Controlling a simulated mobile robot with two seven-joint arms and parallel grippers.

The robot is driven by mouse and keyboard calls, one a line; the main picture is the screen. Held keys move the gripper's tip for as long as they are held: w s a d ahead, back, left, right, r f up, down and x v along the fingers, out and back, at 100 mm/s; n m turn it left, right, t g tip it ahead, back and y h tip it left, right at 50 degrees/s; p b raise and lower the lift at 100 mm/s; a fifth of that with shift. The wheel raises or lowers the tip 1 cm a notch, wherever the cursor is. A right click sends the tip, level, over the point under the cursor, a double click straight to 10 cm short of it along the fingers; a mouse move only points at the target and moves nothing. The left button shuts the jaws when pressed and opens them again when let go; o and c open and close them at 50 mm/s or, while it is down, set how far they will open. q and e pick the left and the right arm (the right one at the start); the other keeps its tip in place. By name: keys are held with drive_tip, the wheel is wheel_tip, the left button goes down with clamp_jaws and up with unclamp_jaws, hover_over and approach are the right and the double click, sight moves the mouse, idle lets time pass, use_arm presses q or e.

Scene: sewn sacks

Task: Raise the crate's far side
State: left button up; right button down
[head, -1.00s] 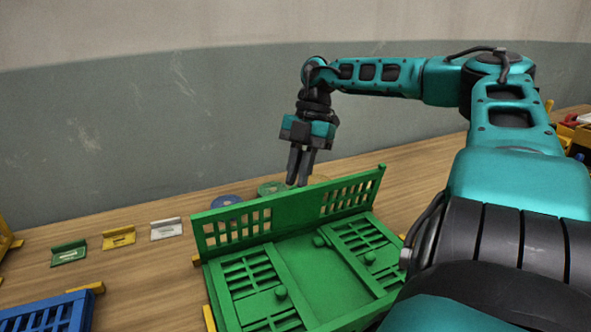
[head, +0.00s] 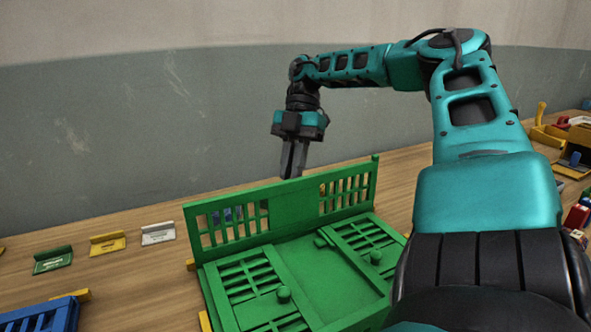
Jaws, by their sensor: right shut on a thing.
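The green crate (head: 318,272) lies in the lower middle of the head view, with its two near slatted panels and round knobs lying flat. Its far side (head: 293,208), a green panel with lattice openings at both ends, stands up along the back, close to upright. My right gripper (head: 291,173) points down at the middle of that side's top edge, with its fingers close together. It is shut on the far side; the exact grip at the edge is partly hidden. My left gripper is not in view.
Green (head: 53,260), yellow (head: 108,243) and white (head: 158,233) label holders stand on the wooden table to the left. A blue crate (head: 42,314) is at the lower left. Coloured items lie at the right edge. A wall rises behind the table.

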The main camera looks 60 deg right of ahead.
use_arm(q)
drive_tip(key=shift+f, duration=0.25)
use_arm(e)
drive_tip(key=shift+s+a+f, duration=0.1)
drive_tip(key=shift+s+f, duration=0.1)
drive_tip(key=shift+f, duration=1)
drive_tip(key=c, duration=1.6)
unclamp_jaws()
drive_tip(key=o, duration=0.3)
drive_tip(key=shift+w+f, duration=0.1)
drive_tip(key=shift+w, duration=0.2)
use_arm(q)
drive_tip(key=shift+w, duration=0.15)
drive_tip(key=p, duration=0.1)
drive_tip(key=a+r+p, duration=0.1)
drive_tip(key=p, duration=0.1)
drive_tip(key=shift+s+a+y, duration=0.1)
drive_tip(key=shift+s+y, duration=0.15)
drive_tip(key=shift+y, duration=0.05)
use_arm(e)
drive_tip(key=a+v, duration=0.1)
drive_tip(key=v, duration=1.4)
drive_tip(key=shift+w+r, duration=0.15)
drive_tip(key=shift+r, duration=0.25)
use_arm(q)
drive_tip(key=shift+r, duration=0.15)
